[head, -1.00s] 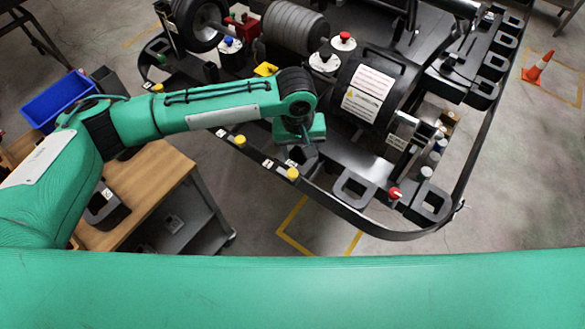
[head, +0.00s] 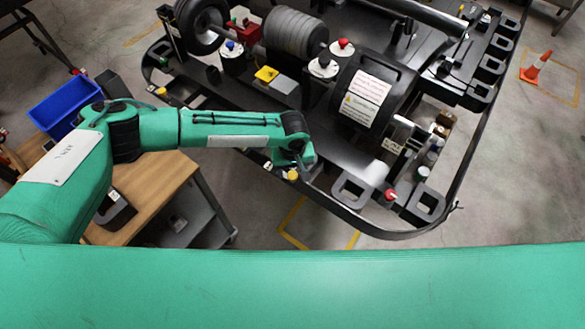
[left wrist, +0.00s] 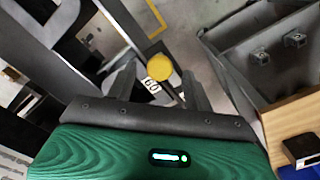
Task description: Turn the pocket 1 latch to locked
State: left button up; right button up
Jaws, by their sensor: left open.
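A round yellow knob (head: 292,175) sits on the near rim of the kart, with a small white label (head: 268,166) beside it. In the left wrist view the yellow knob (left wrist: 160,67) and its label (left wrist: 152,86) show between my fingers. I cannot tell for sure that this is the pocket 1 latch. My left gripper (head: 299,171) is right by the knob in the head view, pointing down. In the left wrist view the left gripper (left wrist: 158,82) is open, with a finger on either side of the knob and no clear contact. My right gripper is not in view.
The kart's black rim (head: 345,226) curves around the front. A red knob (head: 390,194) stands to the right by the rectangular pockets. A wooden-topped bench (head: 155,190) and a blue bin (head: 66,103) are at the left. Open floor lies in front of the kart.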

pick_arm(q)
jog(key=shift+f, duration=0.75)
jog(key=c, duration=1)
jog(key=shift+o, duration=0.2)
